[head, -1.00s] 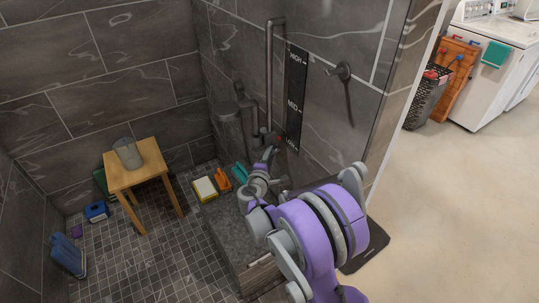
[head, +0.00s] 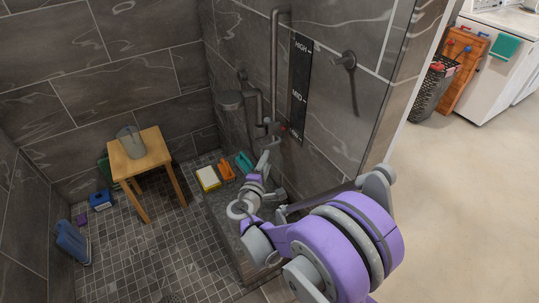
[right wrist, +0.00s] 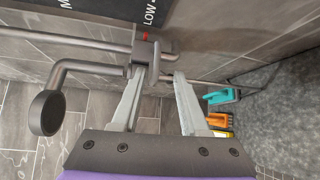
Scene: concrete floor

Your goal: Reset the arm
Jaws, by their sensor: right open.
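My right arm, purple and grey, reaches from the lower right toward the shower wall in the head view. Its gripper (head: 270,147) is small there, beside the shower fittings. In the right wrist view the two grey fingers (right wrist: 162,72) are spread apart with nothing held between them. The left fingertip is close to or against a grey shower bracket (right wrist: 145,50) with a red mark; I cannot tell whether they touch. My left gripper is out of view.
A vertical shower rail (head: 274,65) and round shower head (right wrist: 46,112) are close to the gripper. A wooden stool (head: 150,165) holds a clear container (head: 131,143). A yellow-and-white item (head: 208,178), an orange brush (head: 227,171) and a teal brush (head: 243,161) lie nearby. Open floor (head: 460,220) lies right.

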